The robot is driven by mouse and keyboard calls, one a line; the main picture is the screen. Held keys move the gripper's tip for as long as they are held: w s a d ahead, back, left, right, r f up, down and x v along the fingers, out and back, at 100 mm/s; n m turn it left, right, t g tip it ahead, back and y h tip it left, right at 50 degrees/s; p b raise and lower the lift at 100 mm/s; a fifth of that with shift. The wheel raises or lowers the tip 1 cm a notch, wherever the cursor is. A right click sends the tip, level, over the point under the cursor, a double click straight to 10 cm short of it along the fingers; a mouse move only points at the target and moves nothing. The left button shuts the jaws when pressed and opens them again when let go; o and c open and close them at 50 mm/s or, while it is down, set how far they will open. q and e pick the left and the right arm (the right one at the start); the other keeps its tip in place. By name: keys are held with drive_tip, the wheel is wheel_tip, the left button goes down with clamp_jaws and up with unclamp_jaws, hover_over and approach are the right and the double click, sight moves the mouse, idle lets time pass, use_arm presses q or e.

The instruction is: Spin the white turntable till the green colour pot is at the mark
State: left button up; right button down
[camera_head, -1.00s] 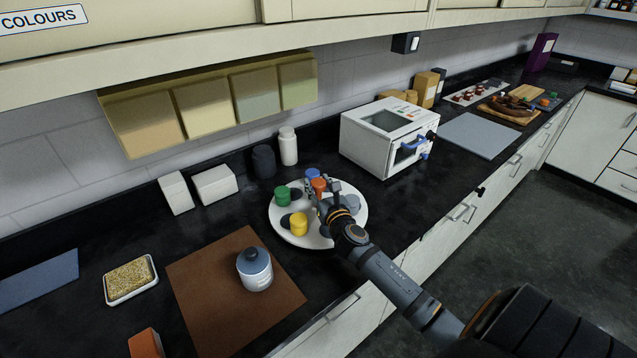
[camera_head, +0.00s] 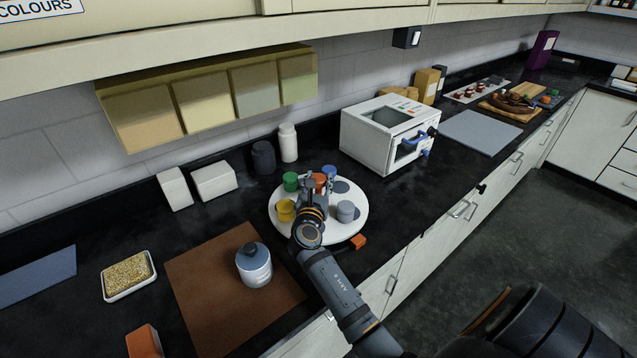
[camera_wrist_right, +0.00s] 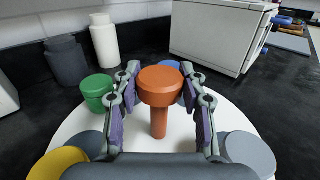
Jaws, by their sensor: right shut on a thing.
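The round white turntable (camera_head: 358,198) lies on the dark counter. The green colour pot (camera_head: 290,181) is at its back left, the blue pot (camera_head: 329,172) at the back, the yellow pot (camera_head: 286,210) at the front left and the grey pot (camera_head: 345,211) at the front right. My right gripper (camera_head: 318,178) is shut on the orange knob (camera_wrist_right: 160,88) at the turntable's centre, one finger on each side in the right wrist view. A small orange block (camera_head: 358,242), which looks like the mark, lies by the front right rim, away from the green pot. My left gripper is out of view.
A white oven-like box (camera_head: 388,135) stands right of the turntable. White and dark bottles (camera_head: 287,143) stand behind it. A brown mat (camera_head: 225,320) with a grey-topped jar (camera_head: 253,265) lies to the left. My right arm crosses the counter's front edge.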

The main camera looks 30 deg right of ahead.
drive_tip(key=shift+r+m+g+h+b, duration=0.1)
drive_tip(key=shift+m+g+h+b, duration=0.3)
drive_tip(key=shift+m+g+h, duration=0.7)
drive_tip(key=c, duration=0.7)
unclamp_jaws()
wheel_tip(320, 180, up, 10)
drive_tip(key=shift+f, duration=0.1)
